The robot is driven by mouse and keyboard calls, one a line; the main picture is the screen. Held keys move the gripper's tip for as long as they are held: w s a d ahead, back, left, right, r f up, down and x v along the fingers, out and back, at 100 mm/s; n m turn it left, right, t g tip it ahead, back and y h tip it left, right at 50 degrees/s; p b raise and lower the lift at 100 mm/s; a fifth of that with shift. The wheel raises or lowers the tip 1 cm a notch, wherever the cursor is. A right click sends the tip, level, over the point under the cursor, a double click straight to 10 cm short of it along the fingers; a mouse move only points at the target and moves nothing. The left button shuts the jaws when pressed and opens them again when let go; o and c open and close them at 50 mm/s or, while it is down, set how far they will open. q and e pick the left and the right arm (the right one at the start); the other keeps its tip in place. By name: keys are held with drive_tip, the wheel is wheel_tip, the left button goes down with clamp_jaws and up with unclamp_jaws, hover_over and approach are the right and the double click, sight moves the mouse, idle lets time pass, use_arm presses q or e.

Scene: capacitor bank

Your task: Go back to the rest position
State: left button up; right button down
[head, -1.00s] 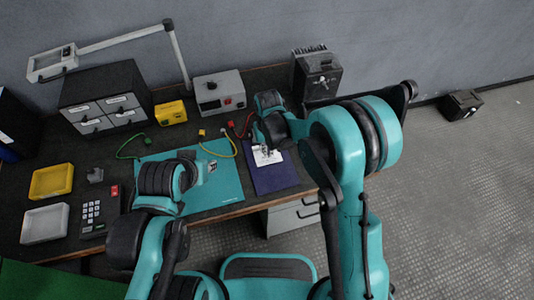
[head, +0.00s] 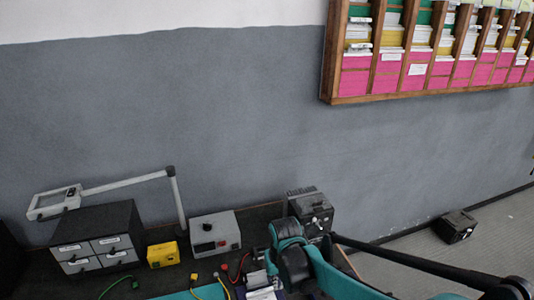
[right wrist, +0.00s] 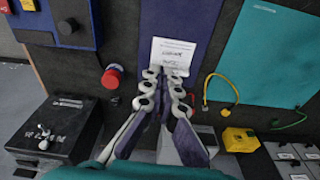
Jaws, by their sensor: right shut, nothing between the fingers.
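My right gripper (head: 258,280) hangs low over the desk at the bottom of the head view, partly cut by the edge and small. In the right wrist view its two fingers (right wrist: 163,78) are shut with nothing between them. Their tips are over the edge of a white printed sheet (right wrist: 173,52) on the purple mat (right wrist: 185,18). I cannot tell whether they touch it. My left gripper shows in neither current view.
A grey power unit (head: 215,233), a yellow box (head: 163,254), a drawer cabinet (head: 98,238) and a black device (head: 311,213) stand along the desk's back. Loose cables lie near the yellow box. A red knob (right wrist: 112,77) shows left of the fingers. Another black box (head: 456,227) is on the floor.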

drive_tip(key=s+d+r+m+t, duration=0.1)
drive_tip(key=s+d+r+t, duration=0.2)
drive_tip(key=s+d, duration=0.4)
drive_tip(key=s+d+r+m+t, duration=0.1)
drive_tip(key=s+d+r+t, duration=0.1)
drive_tip(key=s+d+r, duration=0.3)
drive_tip(key=s+d, duration=0.2)
drive_tip(key=s, duration=0.1)
drive_tip(key=shift+d+r+m+t, duration=0.3)
drive_tip(key=shift+m+t, duration=0.1)
